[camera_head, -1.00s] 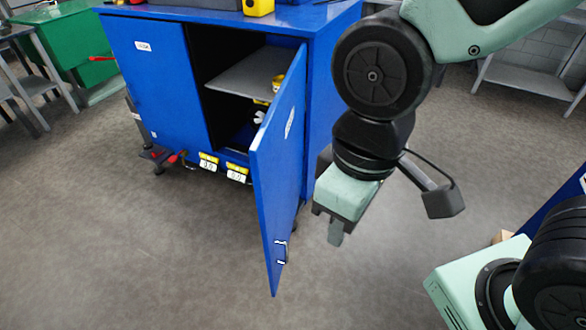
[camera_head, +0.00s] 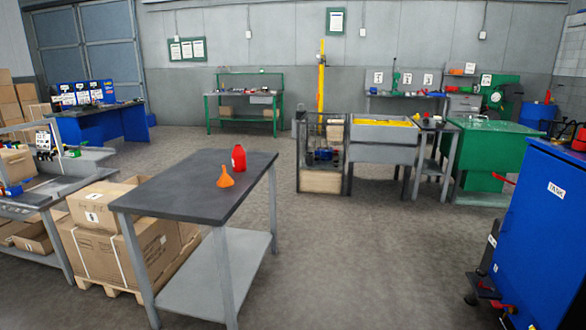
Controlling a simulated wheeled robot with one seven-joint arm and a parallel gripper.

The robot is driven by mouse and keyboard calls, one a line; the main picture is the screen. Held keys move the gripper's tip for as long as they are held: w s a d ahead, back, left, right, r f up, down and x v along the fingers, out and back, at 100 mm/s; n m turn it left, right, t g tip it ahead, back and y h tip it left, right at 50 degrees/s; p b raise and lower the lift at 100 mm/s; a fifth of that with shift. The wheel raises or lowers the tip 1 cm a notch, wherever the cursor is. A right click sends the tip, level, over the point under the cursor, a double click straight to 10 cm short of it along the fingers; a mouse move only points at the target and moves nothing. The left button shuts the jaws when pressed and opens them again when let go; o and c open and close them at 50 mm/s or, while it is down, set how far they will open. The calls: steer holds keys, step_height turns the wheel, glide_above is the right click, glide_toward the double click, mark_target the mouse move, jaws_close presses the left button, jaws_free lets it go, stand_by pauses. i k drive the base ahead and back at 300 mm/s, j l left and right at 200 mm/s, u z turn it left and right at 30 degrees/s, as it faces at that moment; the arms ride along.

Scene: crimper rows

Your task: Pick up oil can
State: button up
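A red bottle-shaped can (camera_head: 239,158), probably the oil can, stands upright on a dark-topped table (camera_head: 165,189) left of centre. An orange funnel (camera_head: 225,178) rests on the same top, just in front of the can and a little to its left. They are near the table's far right part. My gripper and arm are not in view.
Boxes on a pallet (camera_head: 125,250) stand left of the table, beside a workbench (camera_head: 40,200). Open floor (camera_head: 380,260) lies between the table and the blue cabinet (camera_head: 545,225) at right. A cart (camera_head: 322,165) and a green bin (camera_head: 490,150) stand behind.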

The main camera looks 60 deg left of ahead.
mark_target(239, 156)
steer(key=u, duration=2.15)
steer(key=i+l, duration=0.15)
steer(key=i, duration=0.35)
steer(key=i+l+u, duration=0.15)
steer(key=i, duration=0.4)
steer(key=i+l, duration=0.3)
steer(key=i, duration=0.2)
steer(key=i+l+u, duration=0.15)
steer(key=i, duration=0.4)
steer(key=i+l, duration=0.35)
steer(key=i, duration=0.15)
steer(key=i+l+u, duration=0.15)
steer(key=i+l, duration=0.15)
steer(key=i, duration=0.2)
